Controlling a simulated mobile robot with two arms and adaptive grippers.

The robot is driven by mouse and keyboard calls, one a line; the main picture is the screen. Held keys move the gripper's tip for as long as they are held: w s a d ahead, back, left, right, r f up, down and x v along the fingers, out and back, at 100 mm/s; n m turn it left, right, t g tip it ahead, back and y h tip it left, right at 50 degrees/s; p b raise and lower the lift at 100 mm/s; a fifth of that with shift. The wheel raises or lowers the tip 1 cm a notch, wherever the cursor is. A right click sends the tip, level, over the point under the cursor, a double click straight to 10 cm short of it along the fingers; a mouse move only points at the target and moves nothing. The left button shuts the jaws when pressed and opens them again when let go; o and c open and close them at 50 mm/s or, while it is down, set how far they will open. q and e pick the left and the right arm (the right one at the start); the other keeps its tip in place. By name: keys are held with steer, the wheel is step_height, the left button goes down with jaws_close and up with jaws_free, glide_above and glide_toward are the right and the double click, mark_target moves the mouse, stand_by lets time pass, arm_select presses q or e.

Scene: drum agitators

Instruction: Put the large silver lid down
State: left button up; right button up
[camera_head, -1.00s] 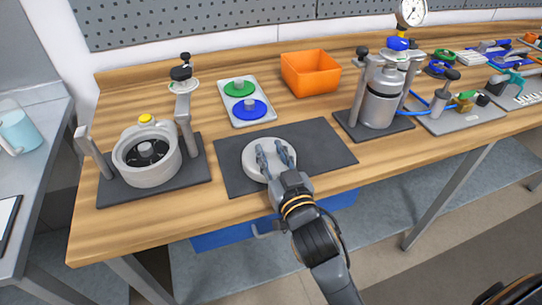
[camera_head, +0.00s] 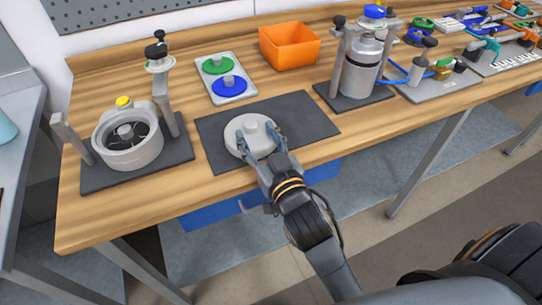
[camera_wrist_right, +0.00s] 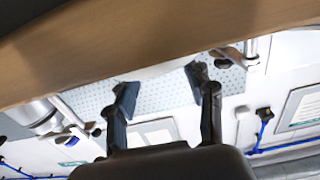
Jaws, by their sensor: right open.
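The large silver lid (camera_head: 246,128), a round pale disc with a small knob on top, lies flat on the dark mat (camera_head: 318,117) at the middle of the bench. My right gripper (camera_head: 260,136) is open, its fingers apart around the near side of the lid and its knob. I cannot tell whether a fingertip touches the lid. In the right wrist view the open fingers (camera_wrist_right: 162,88) show with nothing between them that I can make out as held. My left gripper is not in view.
An open drum (camera_head: 131,153) with a post and clamp stands on the left. A tray (camera_head: 239,92) with green and blue discs and an orange bin (camera_head: 290,46) sit behind. A silver vessel (camera_head: 362,72) stands to the right.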

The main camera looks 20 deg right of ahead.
steer(key=s, duration=0.9)
steer(key=shift+s+d, duration=0.15)
steer(key=shift+s, duration=0.15)
